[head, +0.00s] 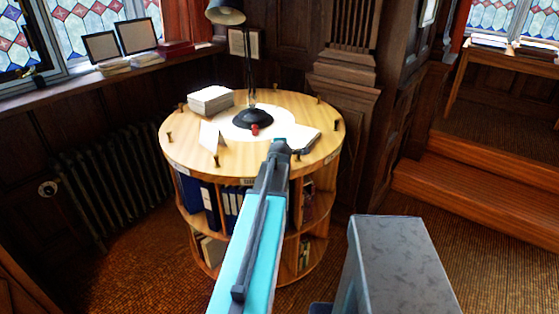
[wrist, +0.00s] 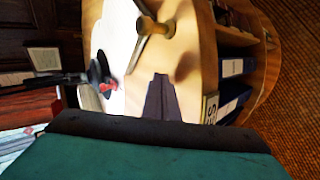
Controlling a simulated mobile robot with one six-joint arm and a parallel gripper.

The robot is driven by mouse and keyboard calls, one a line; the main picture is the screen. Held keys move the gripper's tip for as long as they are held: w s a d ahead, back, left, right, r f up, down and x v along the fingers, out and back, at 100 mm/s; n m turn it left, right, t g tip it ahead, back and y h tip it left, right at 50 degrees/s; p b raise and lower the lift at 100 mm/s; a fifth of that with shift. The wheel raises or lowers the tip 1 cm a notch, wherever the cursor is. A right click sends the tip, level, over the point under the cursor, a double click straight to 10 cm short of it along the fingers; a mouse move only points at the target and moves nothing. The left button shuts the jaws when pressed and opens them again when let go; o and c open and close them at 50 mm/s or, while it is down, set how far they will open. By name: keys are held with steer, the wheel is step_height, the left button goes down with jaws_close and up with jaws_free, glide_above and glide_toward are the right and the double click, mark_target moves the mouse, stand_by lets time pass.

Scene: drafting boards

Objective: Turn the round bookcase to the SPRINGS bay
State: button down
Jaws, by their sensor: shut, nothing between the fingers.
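The round bookcase (head: 185,155) stands in the middle of the head view. It has a pale wooden top with short pegs around its edge and shelves below holding blue binders (head: 232,205). Small label plates (head: 248,181) sit on its rim, too small to read surely; one also shows partly in the wrist view (wrist: 210,107). My gripper (head: 285,150) is shut and empty over the near right part of the top.
A radiator (head: 110,190) is left, a wooden step (head: 480,195) right.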

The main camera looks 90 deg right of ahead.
steer(key=shift+w, duration=0.1)
steer(key=shift+w+a+r, duration=0.3)
steer(key=shift+w+r, duration=0.15)
steer(key=shift+r, duration=0.15)
stand_by(0.5)
step_height(320, 180, up, 8)
steer(key=p, duration=0.3)
stand_by(0.5)
stand_by(0.4)
